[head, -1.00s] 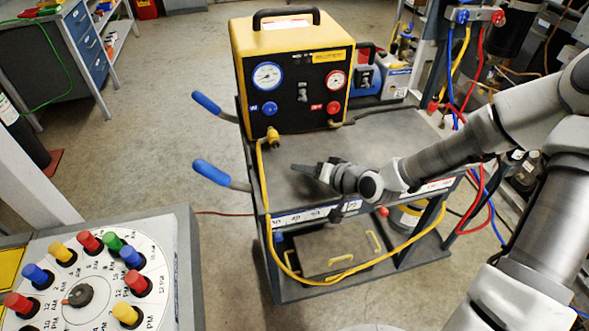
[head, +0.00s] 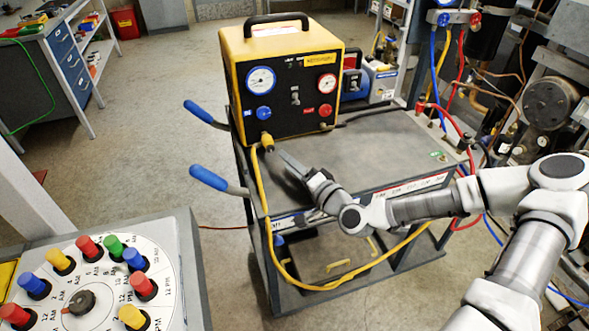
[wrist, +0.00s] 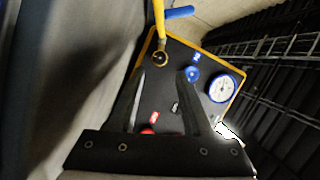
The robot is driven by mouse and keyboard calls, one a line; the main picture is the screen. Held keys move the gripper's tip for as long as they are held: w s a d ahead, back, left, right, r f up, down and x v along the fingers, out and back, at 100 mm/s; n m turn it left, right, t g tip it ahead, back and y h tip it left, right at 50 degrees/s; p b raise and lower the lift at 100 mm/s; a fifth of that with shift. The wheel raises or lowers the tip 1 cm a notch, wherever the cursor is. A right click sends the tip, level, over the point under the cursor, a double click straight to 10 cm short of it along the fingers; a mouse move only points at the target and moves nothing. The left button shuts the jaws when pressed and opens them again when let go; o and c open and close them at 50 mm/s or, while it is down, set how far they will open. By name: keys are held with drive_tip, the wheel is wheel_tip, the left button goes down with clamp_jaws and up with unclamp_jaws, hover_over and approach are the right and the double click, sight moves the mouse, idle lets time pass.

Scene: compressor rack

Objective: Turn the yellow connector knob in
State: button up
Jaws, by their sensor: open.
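The yellow connector knob (head: 267,142) sits at the lower left front of the yellow and black machine (head: 290,85), with a yellow hose hanging from it. In the wrist view the connector (wrist: 160,57) is beyond the fingertips, at the top, left of the blue knob (wrist: 192,75). My gripper (head: 284,156) is just to the right of and slightly below the connector in the head view, apart from it. In the wrist view my gripper (wrist: 165,75) shows two fingers spread with nothing between them.
The machine stands on a grey cart (head: 385,150) with two blue-gripped handles (head: 208,178) at left. The yellow hose (head: 262,190) loops down the cart's front. A dial panel with coloured knobs (head: 85,290) is at lower left. The cart top to the right is clear.

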sight(272, 149)
drive_tip(key=x, duration=0.6)
drive_tip(key=shift+w+a, duration=0.3)
drive_tip(key=shift+r+n+p, duration=0.3)
drive_tip(key=shift+p, duration=0.45)
drive_tip(key=shift+f+n+h, duration=0.25)
drive_tip(key=shift+n+h, duration=0.15)
drive_tip(key=shift+n, duration=0.1)
clamp_jaws()
